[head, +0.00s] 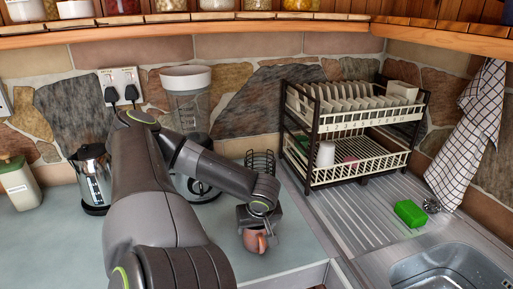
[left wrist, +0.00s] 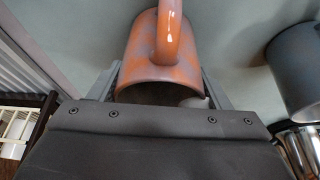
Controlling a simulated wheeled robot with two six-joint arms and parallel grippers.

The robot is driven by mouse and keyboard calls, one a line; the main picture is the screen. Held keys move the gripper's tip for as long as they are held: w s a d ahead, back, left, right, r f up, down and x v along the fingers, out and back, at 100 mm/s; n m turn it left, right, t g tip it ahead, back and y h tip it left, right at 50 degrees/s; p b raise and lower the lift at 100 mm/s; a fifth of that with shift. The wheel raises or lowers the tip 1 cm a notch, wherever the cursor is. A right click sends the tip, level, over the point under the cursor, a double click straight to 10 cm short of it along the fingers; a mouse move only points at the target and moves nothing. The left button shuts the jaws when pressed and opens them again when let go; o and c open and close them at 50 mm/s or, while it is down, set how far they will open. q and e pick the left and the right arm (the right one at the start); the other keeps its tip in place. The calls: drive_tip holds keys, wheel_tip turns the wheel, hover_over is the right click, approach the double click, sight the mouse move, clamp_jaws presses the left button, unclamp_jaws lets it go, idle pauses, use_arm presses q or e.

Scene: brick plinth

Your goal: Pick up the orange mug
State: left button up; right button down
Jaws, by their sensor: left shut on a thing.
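The orange mug (head: 254,241) is at the left gripper at the front edge of the grey counter in the head view. In the left wrist view the orange mug (left wrist: 160,62) is between the two fingers, with its handle toward the top of the picture. My left gripper (head: 262,226) is shut on the mug, and its fingers (left wrist: 161,88) lie on either side of the mug's body in the wrist view. I cannot tell whether the mug's base touches the counter. My right gripper is not in view.
A dish rack (head: 350,128) with plates stands on the steel drainer, right of the mug. A green sponge (head: 410,213) and a sink (head: 450,270) are farther right. A blender (head: 188,105) and a kettle (head: 92,175) stand behind my arm. A dark cup (left wrist: 296,65) shows in the wrist view.

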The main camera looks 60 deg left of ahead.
use_arm(q)
drive_tip(key=shift+c, duration=1.2)
